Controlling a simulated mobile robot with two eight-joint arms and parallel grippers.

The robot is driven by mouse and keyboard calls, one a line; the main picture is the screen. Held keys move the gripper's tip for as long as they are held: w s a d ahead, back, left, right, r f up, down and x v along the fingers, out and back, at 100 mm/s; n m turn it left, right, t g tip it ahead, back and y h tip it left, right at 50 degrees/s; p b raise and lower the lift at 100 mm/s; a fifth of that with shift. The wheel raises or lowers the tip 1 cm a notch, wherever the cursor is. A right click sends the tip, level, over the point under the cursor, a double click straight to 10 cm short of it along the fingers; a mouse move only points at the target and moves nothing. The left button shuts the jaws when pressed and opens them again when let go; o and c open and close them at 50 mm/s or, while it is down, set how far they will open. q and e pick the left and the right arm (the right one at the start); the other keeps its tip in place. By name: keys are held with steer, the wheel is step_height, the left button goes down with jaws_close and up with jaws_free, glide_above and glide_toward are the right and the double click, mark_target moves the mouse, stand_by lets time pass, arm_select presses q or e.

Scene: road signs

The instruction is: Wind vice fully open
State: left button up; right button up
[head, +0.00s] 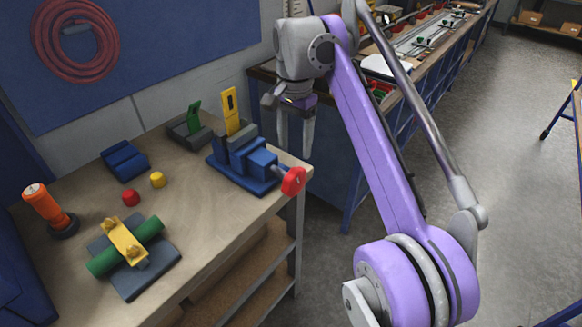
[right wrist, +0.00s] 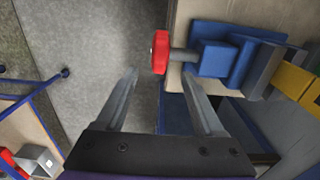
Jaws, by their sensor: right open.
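The blue vice (head: 247,164) stands at the right edge of the wooden workbench. Its red handwheel (head: 293,181) sticks out past the bench edge on a grey shaft. In the right wrist view the red handwheel (right wrist: 160,52) appears just beyond the fingertips, between their lines, with the blue vice body (right wrist: 213,58) to its right. A yellow upright plate (head: 231,111) stands at the vice's far end; whether the jaws grip it I cannot tell. My right gripper (head: 295,145) is open and empty, pointing down near the handwheel and apart from it. My left gripper is not in view.
On the workbench (head: 195,215) are a green-and-grey fixture (head: 190,127), a blue block (head: 125,160), red (head: 131,198) and yellow (head: 157,180) knobs, an orange torch (head: 48,208) and a green cylinder (head: 143,236) under a yellow clamp. Open floor lies right; another bench (head: 375,130) stands behind.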

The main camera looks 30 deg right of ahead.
mark_target(295, 171)
step_height(295, 171, down, 8)
steer(key=shift+f+b, duration=0.15)
steer(key=shift+b, duration=0.6)
jaws_close()
